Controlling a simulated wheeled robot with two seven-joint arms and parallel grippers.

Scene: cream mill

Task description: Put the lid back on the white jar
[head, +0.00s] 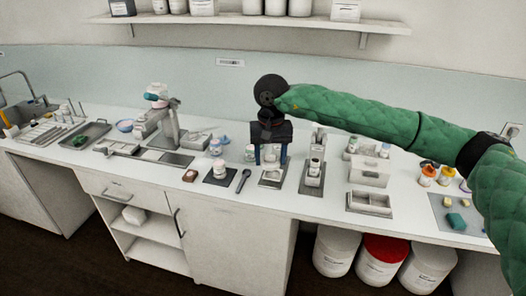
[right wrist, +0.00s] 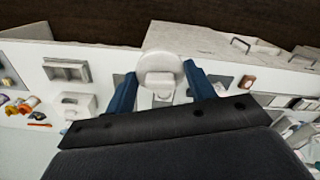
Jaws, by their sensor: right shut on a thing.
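My right gripper (head: 270,156) hangs over the middle of the counter, pointing down, with its two blue fingers on either side of a pale thing. In the right wrist view, the gripper (right wrist: 160,88) is shut on a rounded white piece (right wrist: 160,62) that looks like the lid. The piece is above a small grey plate on the counter. A white jar (head: 218,170) stands upright on a dark mat, left of the gripper. I cannot tell whether this is the task's jar, as other small jars stand close by. My left gripper is not in view.
A dark spoon (head: 242,180) lies between the dark mat and the gripper. A small brown block (head: 190,175) lies further left. A grey tray (head: 370,203) and a white box (head: 370,172) stand to the right. The counter's front strip is mostly clear.

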